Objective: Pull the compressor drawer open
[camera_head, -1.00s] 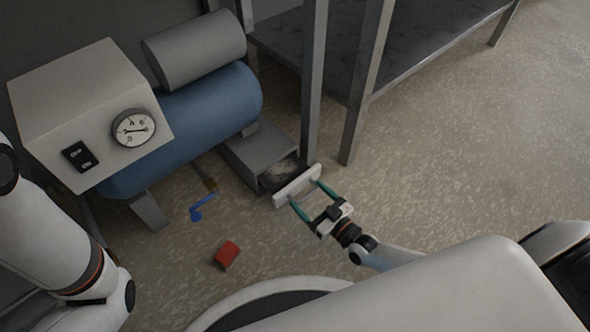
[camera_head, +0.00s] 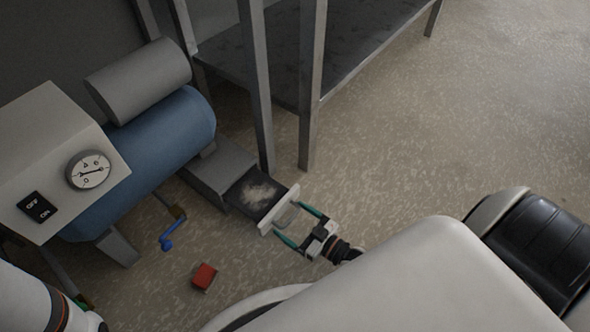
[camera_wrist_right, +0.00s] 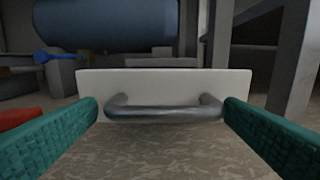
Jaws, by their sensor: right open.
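The compressor (camera_head: 145,165) is a blue tank with a grey cylinder on top, at the left of the head view. Its drawer (camera_head: 256,193) is grey with a dark inside holding pale dusty matter. It stands partly pulled out from its grey housing (camera_head: 217,170). The pale drawer front (camera_head: 278,211) carries a grey bar handle (camera_wrist_right: 165,112). My right gripper (camera_head: 291,222) is open at the drawer front, its teal fingers on either side of the handle. In the wrist view the handle lies between the fingertips.
Grey table legs (camera_head: 310,100) stand close behind the drawer. A red block (camera_head: 204,277) and a blue lever (camera_head: 171,238) are to its left. A cream gauge box (camera_head: 60,150) with an on/off switch is at far left. The floor to the right is clear.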

